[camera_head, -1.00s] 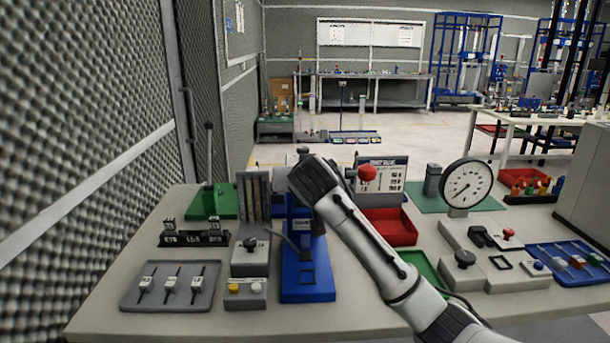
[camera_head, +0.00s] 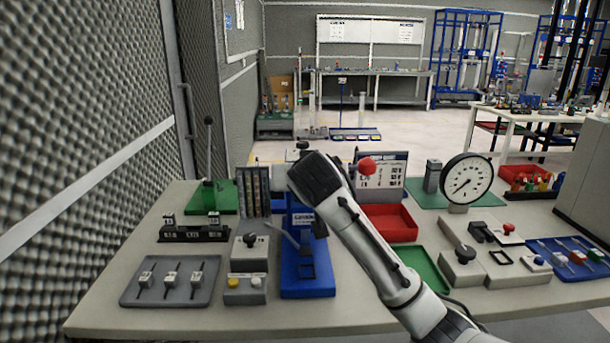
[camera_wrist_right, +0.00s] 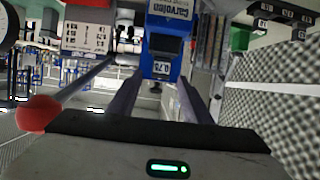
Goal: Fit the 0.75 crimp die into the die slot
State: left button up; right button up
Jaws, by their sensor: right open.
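The blue crimp press (camera_head: 308,282) stands mid-table, with my right arm reaching over it. My right gripper (camera_wrist_right: 160,85) is open in the right wrist view, its two fingers spread on either side of the press. The die with a white 0.75 label (camera_wrist_right: 161,68) shows between the fingers, at the lower edge of a dark opening (camera_wrist_right: 165,46) in the press. No finger visibly grips it. I cannot tell how deep it sits. In the head view my arm hides this spot. The black die rack (camera_head: 194,233) holds a die at each end, and its middle place looks empty. My left gripper is out of view.
A grey tray (camera_head: 136,298) with several small tools lies front left. A grey block (camera_head: 249,262) with a black knob stands left of the press. A red ball lever (camera_head: 366,166) rises close to my right wrist. Red (camera_head: 404,226) and green (camera_head: 428,268) trays lie to the right.

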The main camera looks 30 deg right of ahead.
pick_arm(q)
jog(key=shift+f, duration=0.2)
pick_arm(e)
jog(key=v, duration=0.6)
jog(key=shift+s, duration=0.2)
jog(key=shift+a, duration=0.1)
